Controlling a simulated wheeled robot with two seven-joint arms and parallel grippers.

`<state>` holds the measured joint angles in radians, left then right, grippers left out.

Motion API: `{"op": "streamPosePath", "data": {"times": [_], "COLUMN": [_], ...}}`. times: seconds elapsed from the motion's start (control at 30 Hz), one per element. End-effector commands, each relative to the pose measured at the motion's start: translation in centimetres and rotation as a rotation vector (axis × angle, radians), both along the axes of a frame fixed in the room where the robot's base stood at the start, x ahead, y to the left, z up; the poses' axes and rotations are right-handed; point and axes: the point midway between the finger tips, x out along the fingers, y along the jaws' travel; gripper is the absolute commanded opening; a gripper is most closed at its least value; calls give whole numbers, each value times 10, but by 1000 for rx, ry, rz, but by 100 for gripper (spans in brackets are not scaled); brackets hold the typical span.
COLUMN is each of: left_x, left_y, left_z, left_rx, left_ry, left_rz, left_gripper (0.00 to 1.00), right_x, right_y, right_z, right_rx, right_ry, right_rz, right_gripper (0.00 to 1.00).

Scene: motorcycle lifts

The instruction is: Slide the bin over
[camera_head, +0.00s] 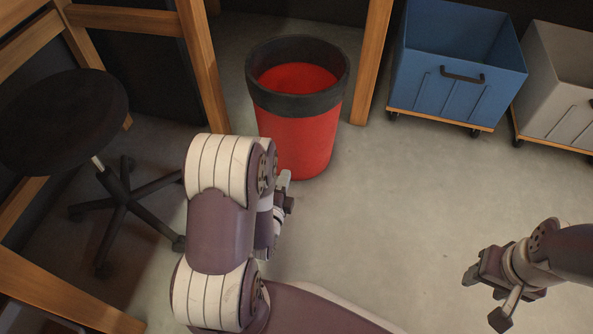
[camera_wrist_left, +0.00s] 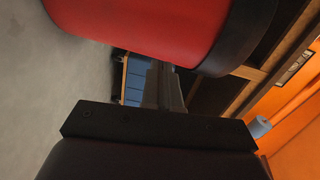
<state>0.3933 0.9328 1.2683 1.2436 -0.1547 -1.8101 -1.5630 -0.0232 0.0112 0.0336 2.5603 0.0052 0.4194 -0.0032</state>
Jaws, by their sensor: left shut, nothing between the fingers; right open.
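The red bin (camera_head: 301,142) with a black rim stands upright on the floor between two wooden posts in the head view. Its inside looks empty. My left gripper (camera_head: 286,190) is shut and empty, low beside the bin's front; my own arm partly hides it. I cannot tell whether it touches the bin. In the left wrist view the bin (camera_wrist_left: 160,22) lies sideways across the top of the picture, close by. My right gripper (camera_head: 484,297) is open and empty over the floor at the lower right, well away from the bin.
A black stool (camera_head: 62,120) with a wheeled base stands at the left. A blue wheeled cart (camera_head: 450,85) and a grey cart (camera_head: 560,90) stand at the upper right. Wooden posts (camera_head: 372,62) flank the bin. The floor (camera_head: 385,205) right of the bin is clear.

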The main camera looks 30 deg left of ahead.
Motion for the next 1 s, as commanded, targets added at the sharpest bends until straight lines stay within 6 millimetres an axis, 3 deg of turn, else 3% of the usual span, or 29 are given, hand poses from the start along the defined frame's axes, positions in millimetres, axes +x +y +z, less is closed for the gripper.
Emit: {"op": "streamPosePath", "data": {"times": [0.03, 0.17, 0.7, 1.0], "left_x": [-8, -5, 100, 121], "left_y": [0, 2, 29, 35], "left_z": [-13, -10, -12, -7], "left_rx": [32, 72, 68, 67], "left_ry": [-20, -50, -48, -46], "left_rz": [6, 11, 10, 11], "left_gripper": [0, 0, 0, 0], "right_x": [0, 0, 0, 0], "right_y": [0, 0, 0, 0], "right_z": [-12, -16, -80, -91], "right_rx": [0, 0, 0, 0], "right_ry": [-1, -2, -1, -1], "right_rz": [0, 0, 0, 0], "right_gripper": [52, 52, 52, 52]}}
